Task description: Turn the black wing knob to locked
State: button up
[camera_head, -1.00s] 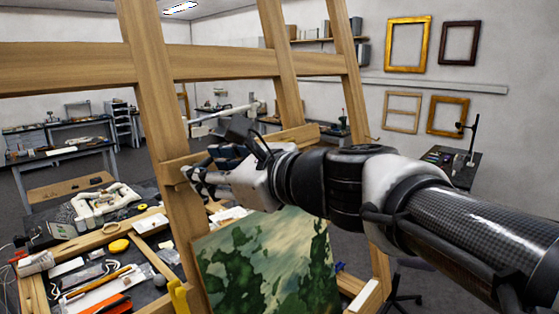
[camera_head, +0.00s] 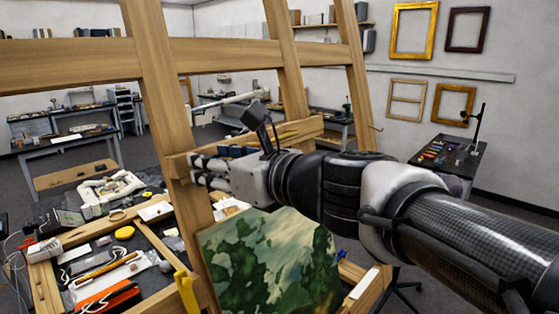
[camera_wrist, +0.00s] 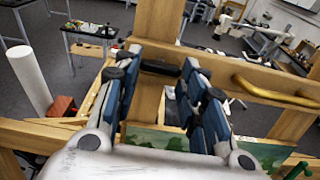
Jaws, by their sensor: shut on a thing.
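The black wing knob (camera_wrist: 160,68) sits on a wooden upright of the easel (camera_wrist: 146,98) in the wrist view. It lies crosswise in that picture, spanning the gap between my fingertips. My gripper (camera_wrist: 159,66) is shut on it, one blue-padded finger at each end. In the head view my gripper (camera_head: 192,170) reaches the easel's left upright (camera_head: 155,95) from the right, and the fingers hide the knob. I cannot read any locked mark in either view.
A green landscape painting (camera_head: 270,262) stands on the easel just below my gripper. A wooden crossbar (camera_head: 75,65) runs above. A cluttered worktable (camera_head: 150,243) with tools is at lower left. A brass-coloured handle (camera_wrist: 275,92) is right of my fingers in the wrist view.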

jog(key=o, duration=1.1)
jog(key=shift+c, duration=0.2)
jog(key=shift+d, duration=0.1)
jog(key=v, duration=1.2)
jog(key=s+d+f+n+g+h+b, duration=0.15)
jog(key=f+n+b, duration=0.25)
jog(key=f, duration=0.6)
jog(key=s+d+f+n+g+h+b, duration=0.1)
jog(key=s+f+n+h+b, duration=0.2)
jog(key=f, duration=0.6)
jog(key=s+d+f+n+g+h+b, duration=0.1)
jog(key=d+f+n+b, duration=0.4)
jog(key=f, duration=0.5)
jog(key=s+d+f+n+h+b, duration=0.4)
jog(key=f+n, duration=0.3)
jog(key=f, duration=0.3)
jog(key=s+d+f+n+g+h+b, duration=0.1)
jog(key=s+d+f+n+h+b, duration=0.2)
jog(key=d+f+n+b, duration=0.3)
notch_tip(320, 180, down, 5)
jog(key=shift+s+d+r+n+g, duration=0.25)
jog(key=shift+s+d+n+g, duration=0.1)
jog(key=shift+s+d, duration=0.35)
